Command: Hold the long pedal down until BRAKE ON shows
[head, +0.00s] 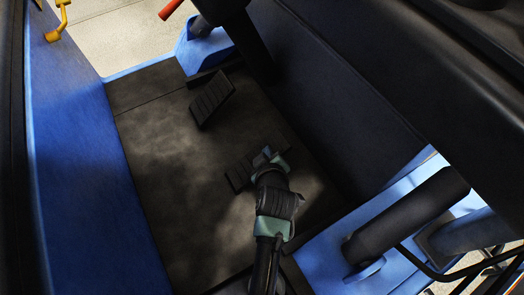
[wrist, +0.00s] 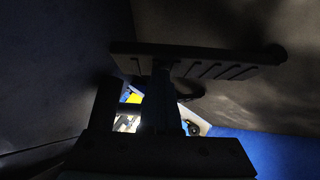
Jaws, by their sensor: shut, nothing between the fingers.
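The long pedal (head: 240,176) is a dark ribbed bar on the floor of the cab in the head view. In the wrist view its slotted pad (wrist: 215,68) spans the upper middle as a dark shape. My gripper (head: 264,154) is shut and empty, with its tip over the middle of this pedal and hiding part of it. In the wrist view my gripper (wrist: 160,68) is a dark silhouette reaching up to the pad. I cannot tell whether it presses the pedal or how far the pedal is down. No BRAKE ON sign is in view.
A shorter ribbed pedal (head: 211,98) stands farther up the dark floor (head: 160,150). A blue wall (head: 95,190) runs along the left. A dark panel (head: 340,95) and a black column (head: 250,45) stand to the right and above. A yellow handle (head: 56,30) is at top left.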

